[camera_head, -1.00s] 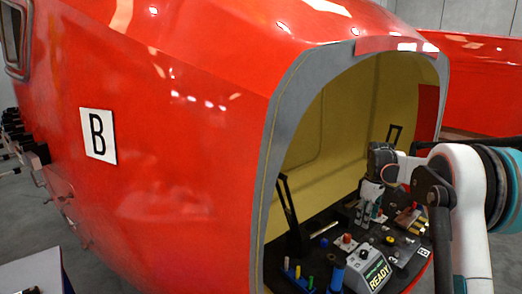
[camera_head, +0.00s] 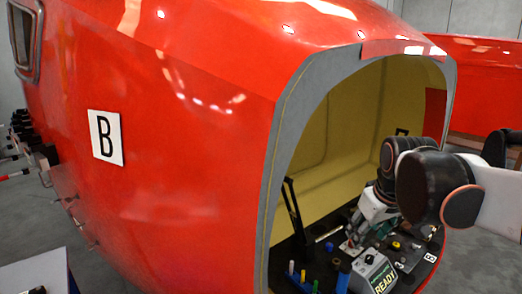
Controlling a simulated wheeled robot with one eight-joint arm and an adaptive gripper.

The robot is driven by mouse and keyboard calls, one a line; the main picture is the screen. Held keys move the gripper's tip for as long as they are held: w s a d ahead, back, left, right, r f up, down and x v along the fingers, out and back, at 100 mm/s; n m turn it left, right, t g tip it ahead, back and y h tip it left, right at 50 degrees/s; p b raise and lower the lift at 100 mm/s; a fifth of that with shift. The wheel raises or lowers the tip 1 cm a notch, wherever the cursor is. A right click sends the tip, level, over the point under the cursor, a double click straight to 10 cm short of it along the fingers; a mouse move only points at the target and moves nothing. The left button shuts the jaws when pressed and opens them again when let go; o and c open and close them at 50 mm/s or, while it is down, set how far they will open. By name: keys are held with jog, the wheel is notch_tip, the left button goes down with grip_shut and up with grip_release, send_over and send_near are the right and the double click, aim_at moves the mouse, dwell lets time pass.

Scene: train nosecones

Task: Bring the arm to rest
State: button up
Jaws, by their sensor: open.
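My arm comes in from the right edge and reaches into the open end of the red nosecone (camera_head: 190,110), which carries a white plate with a black B (camera_head: 105,137). My gripper (camera_head: 357,243) points down, low over the dark work board inside the opening. It is open; the fingertips are small and partly merge with the parts behind them. I cannot tell whether they touch anything. My arm hides part of the board and the opening's right side.
On the board stand a grey box marked READY (camera_head: 374,274), several coloured pegs (camera_head: 302,275) and a black upright handle (camera_head: 293,210). The opening's grey rim (camera_head: 272,175) is close by. Another red shell (camera_head: 490,85) stands behind at the right. A pale table corner (camera_head: 35,275) shows at lower left.

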jog(key=s+a+f+m+t, duration=0.1)
jog(key=s+a+f, duration=0.1)
jog(key=s, duration=0.6)
jog(key=s+a+f+m+t, duration=0.1)
jog(key=s+f, duration=0.3)
jog(key=s, duration=0.4)
jog(key=shift+a+f+m, duration=0.15)
jog(key=shift+a+m, duration=0.45)
jog(key=shift+a, duration=0.25)
